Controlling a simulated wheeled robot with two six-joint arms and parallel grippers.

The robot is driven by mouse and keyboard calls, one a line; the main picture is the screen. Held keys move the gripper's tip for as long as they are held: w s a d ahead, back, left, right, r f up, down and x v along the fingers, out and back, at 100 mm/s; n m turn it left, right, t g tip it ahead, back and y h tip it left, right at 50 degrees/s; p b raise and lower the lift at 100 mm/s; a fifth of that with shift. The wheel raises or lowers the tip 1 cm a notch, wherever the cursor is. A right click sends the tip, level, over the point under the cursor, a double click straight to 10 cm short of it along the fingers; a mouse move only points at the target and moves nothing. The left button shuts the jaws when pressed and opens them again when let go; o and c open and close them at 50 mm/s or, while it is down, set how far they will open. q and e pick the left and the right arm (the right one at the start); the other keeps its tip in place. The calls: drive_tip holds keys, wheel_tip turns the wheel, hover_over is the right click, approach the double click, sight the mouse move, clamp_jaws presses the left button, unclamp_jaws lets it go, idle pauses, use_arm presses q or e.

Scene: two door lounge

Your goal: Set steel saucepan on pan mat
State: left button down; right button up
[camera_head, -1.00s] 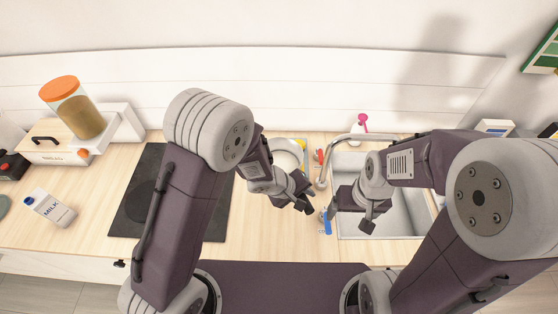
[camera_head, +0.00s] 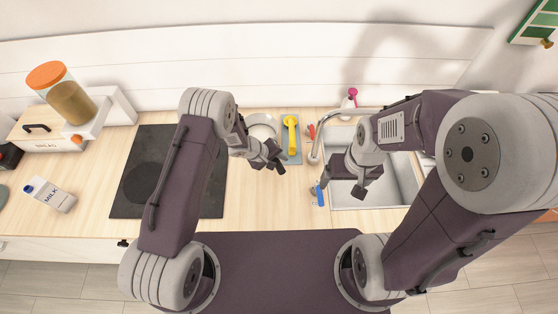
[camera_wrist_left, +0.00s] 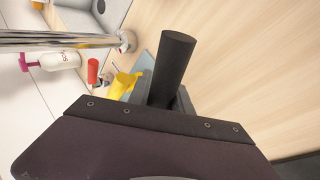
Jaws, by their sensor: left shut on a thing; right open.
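The steel saucepan (camera_head: 262,122) shows in the head view as a pale round rim behind my left wrist, between the cooktop and the sink. My left gripper (camera_head: 276,163) is shut on its dark handle, which sticks up between the fingers in the left wrist view (camera_wrist_left: 172,68). The pan body is out of sight in that view. I cannot tell whether the pan touches the counter. A grey-green round piece (camera_head: 3,192) at the far left edge may be the pan mat; it is cut off. My right gripper (camera_head: 362,190) is open and empty over the sink.
A black cooktop (camera_head: 150,195) lies left of the pan. A milk carton (camera_head: 50,194) lies farther left. A yellow object (camera_head: 290,125) on a blue-grey mat (camera_head: 293,158), a tap (camera_head: 316,150) and the sink (camera_head: 405,180) are right of the pan.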

use_arm(q)
drive_tip(key=shift+w+f, duration=0.1)
drive_tip(key=shift+f, duration=0.3)
drive_tip(key=shift+w, duration=0.1)
drive_tip(key=c, duration=1.2)
unclamp_jaws()
drive_tip(key=shift+a, duration=0.15)
drive_tip(key=shift+o, duration=0.2)
drive_tip(key=shift+s, duration=0.2)
drive_tip(key=shift+r, duration=0.15)
drive_tip(key=v, duration=1.1)
drive_tip(key=shift+a+r, duration=0.2)
drive_tip(key=shift+s, duration=0.15)
